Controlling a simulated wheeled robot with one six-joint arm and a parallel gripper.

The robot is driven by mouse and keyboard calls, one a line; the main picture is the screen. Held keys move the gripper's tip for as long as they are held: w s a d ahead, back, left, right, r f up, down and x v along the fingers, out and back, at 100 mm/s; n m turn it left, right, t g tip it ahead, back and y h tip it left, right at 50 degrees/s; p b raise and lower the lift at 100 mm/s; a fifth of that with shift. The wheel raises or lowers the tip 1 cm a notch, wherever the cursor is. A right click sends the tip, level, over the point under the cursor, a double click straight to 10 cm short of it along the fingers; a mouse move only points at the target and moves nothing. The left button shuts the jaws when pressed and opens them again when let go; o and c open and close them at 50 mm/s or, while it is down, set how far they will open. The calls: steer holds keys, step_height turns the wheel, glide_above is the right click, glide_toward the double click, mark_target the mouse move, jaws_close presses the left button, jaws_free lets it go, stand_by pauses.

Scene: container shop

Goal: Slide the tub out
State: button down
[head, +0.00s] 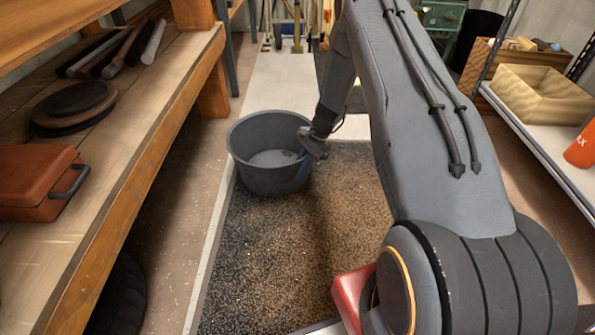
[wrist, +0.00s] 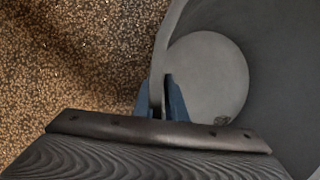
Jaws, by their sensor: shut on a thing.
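A dark grey round tub (head: 262,178) stands upright on the brown speckled mat, near the mat's left edge. It looks empty, with a paler round floor inside. My gripper (head: 309,156) is at the tub's right side. In the wrist view my gripper (wrist: 160,103) has its two blue fingers on either side of the tub's wall (wrist: 165,60), shut on the rim. The tub's floor (wrist: 208,75) shows to the right of the fingers. My arm covers the area behind and right of the tub in the head view.
The speckled mat (head: 290,260) is clear in front of the tub. A wooden bench (head: 150,130) with a red-brown case (head: 38,180) runs along the left. A shelf with a tan bin (head: 540,95) and an orange container (head: 582,148) stands at right. Pale floor (head: 275,85) lies behind.

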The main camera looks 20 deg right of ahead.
steer(key=shift+s+d, duration=0.1)
steer(key=shift+d, duration=0.1)
steer(key=c, duration=1.7)
jaws_free()
steer(key=shift+p+v, duration=1.75)
steer(key=shift+v, duration=2.1)
steer(key=shift+a+r, duration=0.1)
steer(key=shift+r, duration=0.05)
